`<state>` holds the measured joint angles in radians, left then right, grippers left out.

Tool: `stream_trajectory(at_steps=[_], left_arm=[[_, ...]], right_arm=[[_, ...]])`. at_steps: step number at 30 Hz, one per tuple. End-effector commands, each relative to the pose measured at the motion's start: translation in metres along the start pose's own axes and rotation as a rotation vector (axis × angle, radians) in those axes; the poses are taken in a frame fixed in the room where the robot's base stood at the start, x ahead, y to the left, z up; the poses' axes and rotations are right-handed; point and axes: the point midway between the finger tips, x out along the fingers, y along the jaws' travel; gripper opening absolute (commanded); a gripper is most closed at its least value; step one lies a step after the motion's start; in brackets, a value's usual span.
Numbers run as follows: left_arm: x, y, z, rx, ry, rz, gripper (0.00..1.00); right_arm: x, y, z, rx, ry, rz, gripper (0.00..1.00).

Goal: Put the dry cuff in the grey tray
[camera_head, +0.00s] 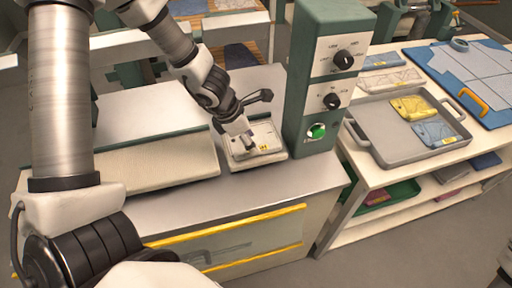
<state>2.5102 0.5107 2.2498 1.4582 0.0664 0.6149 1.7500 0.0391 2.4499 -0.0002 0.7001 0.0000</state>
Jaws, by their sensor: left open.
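My left gripper (242,116) is open above a small pale pad (274,154) beside the green machine. A light piece with a small yellow mark lies on this pad under the gripper; it may be the cuff, but the gripper partly hides it. I cannot tell whether the fingers touch it. The grey tray (378,146) is on the white table at the right. It holds a yellow folded piece (412,106) and a blue-grey piece with a yellow mark (434,133), lying apart. My right gripper is not in view.
The green machine (298,85) with knobs and a lit green button stands between the pad and the tray. A long cream padded board (150,165) lies at left. A blue mat (470,75) with pale pieces is beyond the tray. Shelves below hold a green bin (392,194).

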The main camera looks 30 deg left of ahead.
Motion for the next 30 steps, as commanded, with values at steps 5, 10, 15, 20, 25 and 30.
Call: stream_trajectory(at_steps=[5, 10, 15, 20, 25, 30], left_arm=[[0.039, 0.001, -0.003, 0.003, 0.001, 0.0, 0.52], [0.038, 0.001, 0.0, 0.0, -0.001, -0.001, 0.52], [0.037, 0.001, 0.0, 0.0, -0.001, -0.001, 0.17], [0.038, 0.001, 0.0, 0.0, 0.0, -0.001, 0.0], [0.038, 0.001, 0.0, 0.0, -0.001, -0.001, 0.0], [0.034, 0.001, 0.001, 0.0, 0.0, -0.001, 0.0]], right_arm=[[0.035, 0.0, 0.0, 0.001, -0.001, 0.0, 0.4], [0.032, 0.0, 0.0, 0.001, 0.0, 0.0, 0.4], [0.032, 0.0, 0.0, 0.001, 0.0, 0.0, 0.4], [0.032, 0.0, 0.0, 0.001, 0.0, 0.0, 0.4], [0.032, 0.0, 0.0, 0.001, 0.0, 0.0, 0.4], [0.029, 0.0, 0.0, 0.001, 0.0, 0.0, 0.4]])
